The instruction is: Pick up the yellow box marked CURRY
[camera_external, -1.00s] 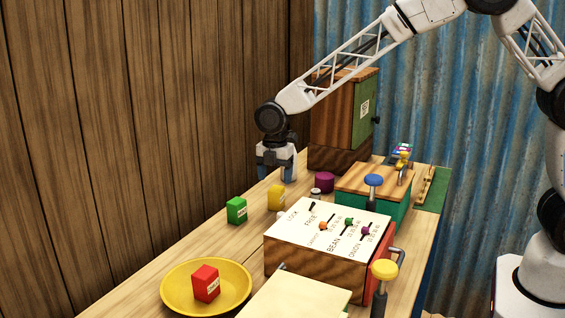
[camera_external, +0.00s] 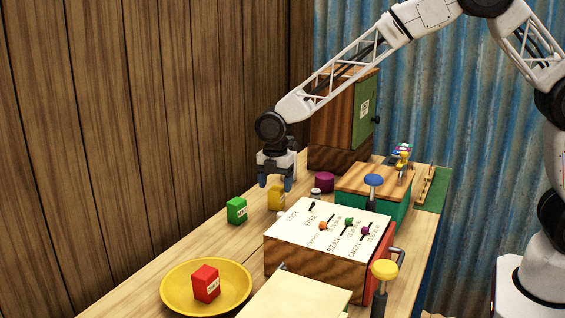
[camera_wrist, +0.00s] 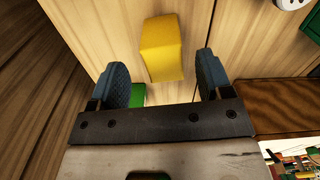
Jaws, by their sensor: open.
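The yellow box (camera_external: 276,197) stands on the wooden table, beyond the white-topped panel. In the wrist view the yellow box (camera_wrist: 162,50) shows ahead of my fingers, roughly in line with the gap between them. No marking can be read on the faces I see. My gripper (camera_external: 275,184) is open and empty, pointing down just above and beside the yellow box. In the wrist view my gripper's two blue-grey fingers (camera_wrist: 163,80) are spread apart, and I see no contact with the box.
A green box (camera_external: 236,210) stands nearby. A red box (camera_external: 206,284) lies in a yellow dish (camera_external: 170,297). A plank wall borders the left.

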